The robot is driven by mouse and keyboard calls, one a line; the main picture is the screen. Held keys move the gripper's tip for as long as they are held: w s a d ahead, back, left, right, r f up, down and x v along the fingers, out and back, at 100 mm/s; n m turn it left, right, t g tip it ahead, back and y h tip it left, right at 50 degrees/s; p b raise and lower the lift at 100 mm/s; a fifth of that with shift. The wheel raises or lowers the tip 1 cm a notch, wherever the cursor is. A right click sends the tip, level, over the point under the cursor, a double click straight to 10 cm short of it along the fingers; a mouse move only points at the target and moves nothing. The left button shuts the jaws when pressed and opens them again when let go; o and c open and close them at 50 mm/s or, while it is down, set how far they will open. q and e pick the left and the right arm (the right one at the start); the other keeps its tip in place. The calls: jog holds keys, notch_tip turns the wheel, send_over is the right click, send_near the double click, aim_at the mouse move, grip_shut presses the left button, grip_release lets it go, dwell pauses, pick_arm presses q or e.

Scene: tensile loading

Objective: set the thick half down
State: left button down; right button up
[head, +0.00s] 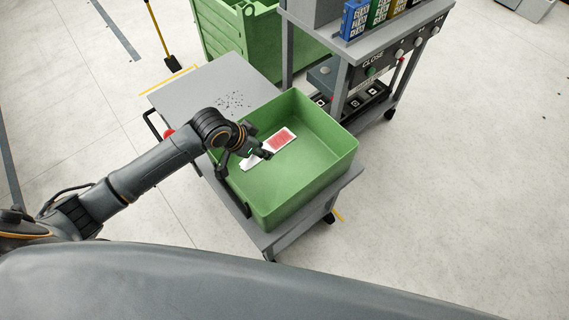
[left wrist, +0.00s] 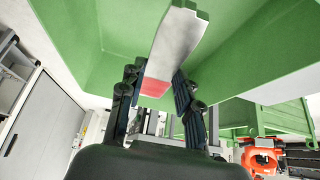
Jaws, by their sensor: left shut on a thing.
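My left gripper (head: 260,152) reaches over the near left wall of a green bin (head: 304,178) and is shut on the thick half, a flat, pale metal piece (head: 250,163). In the left wrist view the thick half (left wrist: 178,38) runs between the two dark fingers, with a stepped end at the top and a red part lower down. In the head view a red, white-edged area (head: 283,139) lies in line with it, and the fingers hide where they meet. I cannot tell whether the piece touches the bin floor. The right gripper is not in view.
The bin stands on a grey cart (head: 213,84) whose top has dark specks. A grey workstation (head: 390,45) with knobs stands behind at the right. A larger green crate (head: 226,35) stands at the back. The bin's near right floor is clear.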

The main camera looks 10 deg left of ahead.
pick_arm(q)
jog(key=shift+m, duration=0.3)
jog(key=f, duration=0.3)
jog(key=a+f, duration=0.1)
jog(key=f, duration=0.1)
jog(key=shift+s, duration=0.2)
jog(key=shift+h, duration=0.3)
jog(key=f, duration=0.6)
jog(key=shift+d+f+b, duration=0.2)
jog(key=shift+f+b, duration=0.1)
jog(key=shift+b, duration=0.1)
jog(key=shift+w+f, duration=0.1)
jog(key=shift+f, duration=0.2)
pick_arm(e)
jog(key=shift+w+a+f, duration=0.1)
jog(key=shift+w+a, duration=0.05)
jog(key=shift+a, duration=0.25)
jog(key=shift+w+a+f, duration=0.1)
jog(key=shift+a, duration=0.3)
pick_arm(q)
jog(key=shift+f, duration=0.1)
